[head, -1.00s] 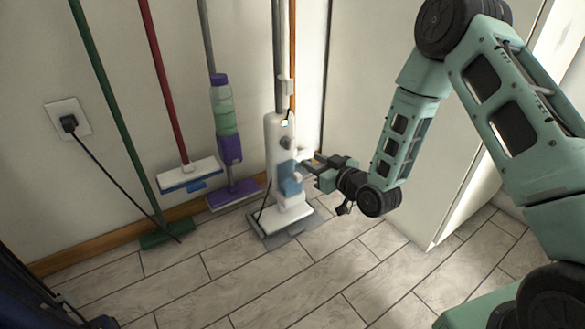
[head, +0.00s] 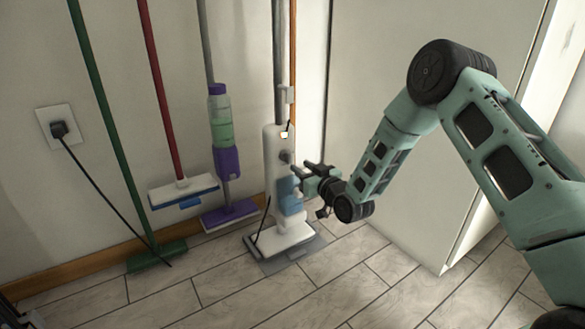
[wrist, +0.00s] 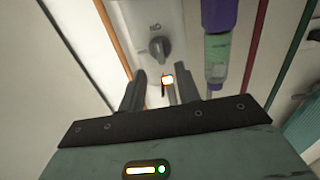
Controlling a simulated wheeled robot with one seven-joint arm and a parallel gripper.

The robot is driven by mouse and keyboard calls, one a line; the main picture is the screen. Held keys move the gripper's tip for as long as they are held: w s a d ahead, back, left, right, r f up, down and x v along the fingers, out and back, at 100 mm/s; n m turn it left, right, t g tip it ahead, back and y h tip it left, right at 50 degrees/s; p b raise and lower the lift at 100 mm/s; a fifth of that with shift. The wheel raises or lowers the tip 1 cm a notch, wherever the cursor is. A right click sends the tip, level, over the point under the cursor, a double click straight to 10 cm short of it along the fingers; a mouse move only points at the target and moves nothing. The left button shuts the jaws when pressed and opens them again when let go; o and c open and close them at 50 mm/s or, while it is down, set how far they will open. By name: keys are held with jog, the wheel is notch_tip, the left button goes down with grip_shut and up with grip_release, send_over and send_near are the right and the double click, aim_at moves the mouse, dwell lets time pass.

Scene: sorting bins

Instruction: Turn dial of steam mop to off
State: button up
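The steam mop (head: 270,152) stands upright against the wall, with a white body and a blue tank. Its grey dial (head: 286,156) is on the front, below a small lit panel (head: 284,134). The wrist view looks upside down; there the dial (wrist: 157,49) shows ahead of my fingers, beside inverted "ON" lettering. The dial's pointer is too blurred to read. My gripper (head: 300,175) is just right of the mop body, slightly below the dial. In the wrist view my gripper (wrist: 158,88) is open, with nothing between its fingers; the dial appears apart from them.
A purple-and-green spray mop (head: 224,150), a red-handled mop (head: 183,188) and a green broom (head: 157,256) stand to the left. A cord hangs from a wall outlet (head: 58,128). A white cabinet (head: 400,120) rises behind my arm. The tiled floor in front is clear.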

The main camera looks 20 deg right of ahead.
aim_at(290, 158)
jog(key=b+x, duration=0.1)
jog(key=x, duration=0.3)
jog(key=shift+w+a+f+b, duration=0.15)
jog(key=shift+w+b, duration=0.1)
jog(key=shift+b, duration=0.1)
jog(key=shift+w+a, duration=0.2)
jog(key=shift+w, duration=0.5)
jog(key=shift+c, duration=0.3)
grip_shut()
